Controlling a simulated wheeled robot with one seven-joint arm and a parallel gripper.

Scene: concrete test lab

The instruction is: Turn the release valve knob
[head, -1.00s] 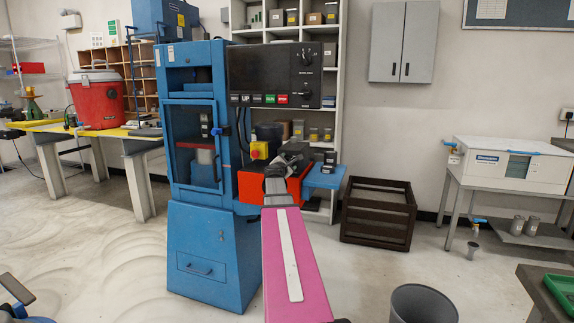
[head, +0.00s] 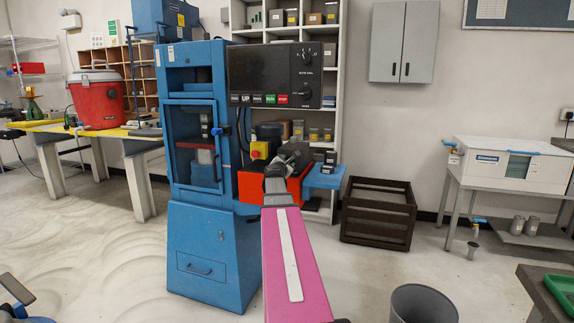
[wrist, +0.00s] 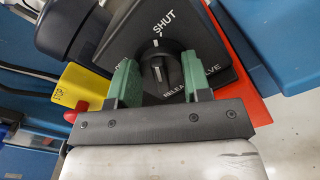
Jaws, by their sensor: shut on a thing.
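The release valve knob (wrist: 160,69) is a round black knob with a white pointer line, on a dark plate (wrist: 112,52) lettered "SHUT" and "RELEASE VALVE". The pointer is aimed roughly toward the word "SHUT". My gripper (wrist: 158,78) has green fingers, one on each side of the knob, and is shut on it. The fingers hide the knob's sides. In the head view my gripper (head: 291,158) is at the front of the blue press (head: 205,250), above its red-orange box (head: 252,189); my arm and wrist hide the knob there.
A yellow box with a red button (head: 259,150) is close left of my gripper. A black control panel (head: 270,78) hangs above it. A small blue shelf (head: 325,177) is at its right. A brown crate (head: 379,215) and a grey bin (head: 422,304) stand on the floor.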

